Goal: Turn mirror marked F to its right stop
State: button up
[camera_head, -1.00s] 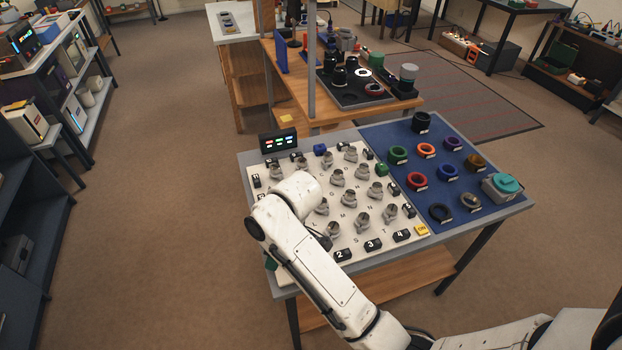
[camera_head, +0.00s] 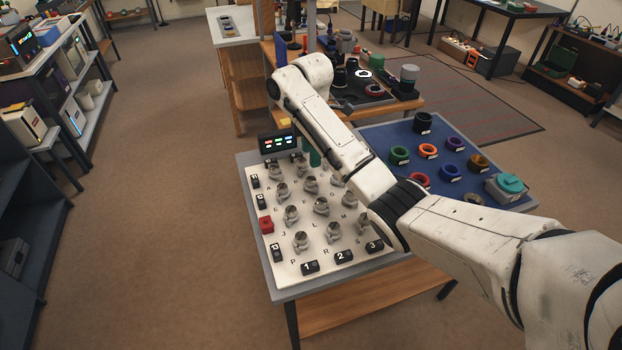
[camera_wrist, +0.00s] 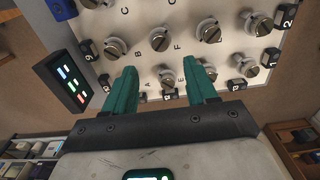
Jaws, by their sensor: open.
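The mirror marked F (camera_wrist: 160,40) is a small grey round piece on a stem, standing on the white board (camera_wrist: 228,45). Its letter is printed to its right in the wrist view. In the head view I take it to be the mirror (camera_head: 310,184) in front of the teal fingers; its letter is not readable there. My gripper (camera_wrist: 163,66) is open, its two teal fingers apart and empty, with mirror F ahead between their tips. A teal finger of my gripper also shows in the head view (camera_head: 314,154), above the back of the board. Mirror F's turn angle against its stop cannot be told.
Neighbouring mirrors B (camera_wrist: 115,48) and E (camera_wrist: 168,75) stand close to the fingers. A black display (camera_head: 279,141) with coloured bars stands at the board's back left corner. A red block (camera_head: 266,224) and black numbered blocks line the board's edges. A blue mat (camera_head: 440,150) with rings lies right.

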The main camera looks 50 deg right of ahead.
aim_at(311, 179)
notch_tip(311, 179, down, 9)
jog(key=shift+f, duration=0.15)
jog(key=shift+c, duration=0.5)
jog(key=c, duration=1)
jog(key=shift+o, duration=0.2)
